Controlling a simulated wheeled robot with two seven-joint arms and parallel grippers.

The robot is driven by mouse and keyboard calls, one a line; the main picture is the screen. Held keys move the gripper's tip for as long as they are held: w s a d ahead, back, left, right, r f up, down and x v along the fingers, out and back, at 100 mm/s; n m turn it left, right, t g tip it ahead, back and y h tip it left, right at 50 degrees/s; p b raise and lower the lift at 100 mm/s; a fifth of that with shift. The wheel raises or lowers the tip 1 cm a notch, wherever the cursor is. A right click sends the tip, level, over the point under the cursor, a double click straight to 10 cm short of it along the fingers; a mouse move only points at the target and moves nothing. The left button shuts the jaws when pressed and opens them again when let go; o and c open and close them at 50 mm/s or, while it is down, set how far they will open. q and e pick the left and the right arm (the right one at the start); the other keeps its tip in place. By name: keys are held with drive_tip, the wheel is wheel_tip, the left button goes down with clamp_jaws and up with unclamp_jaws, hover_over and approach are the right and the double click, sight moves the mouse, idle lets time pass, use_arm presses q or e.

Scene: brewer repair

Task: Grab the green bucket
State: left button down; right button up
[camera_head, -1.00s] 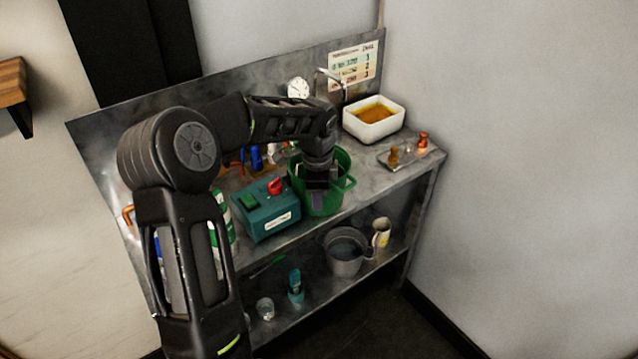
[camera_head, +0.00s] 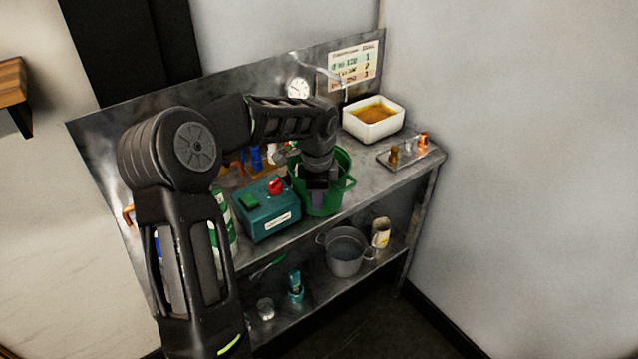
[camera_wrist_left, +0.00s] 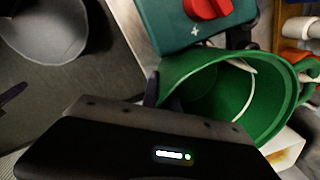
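The green bucket (camera_head: 334,197) stands on the top of the metal bench, to the right of the teal box. My left gripper (camera_head: 318,197) points down at the bucket and covers part of its opening and near wall. In the left wrist view, the bucket (camera_wrist_left: 203,82) lies just beyond the gripper body, with its open mouth to the right. A dark finger (camera_wrist_left: 152,89) is right by its edge. I cannot tell whether the fingers are shut on the wall. My right gripper is not in view.
The teal box (camera_head: 267,217) with a red knob stands close to the bucket's left. A white tray (camera_head: 364,131) of amber contents and a small metal tray (camera_head: 409,157) are to its right. A grey pot (camera_head: 345,262) and a pitcher (camera_head: 380,233) stand on the lower shelf.

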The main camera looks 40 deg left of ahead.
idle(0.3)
use_arm(q)
wheel_tip(320, 180, up, 10)
drive_tip(key=shift+r+b, duration=0.1)
drive_tip(key=shift+b, duration=0.4)
idle(0.5)
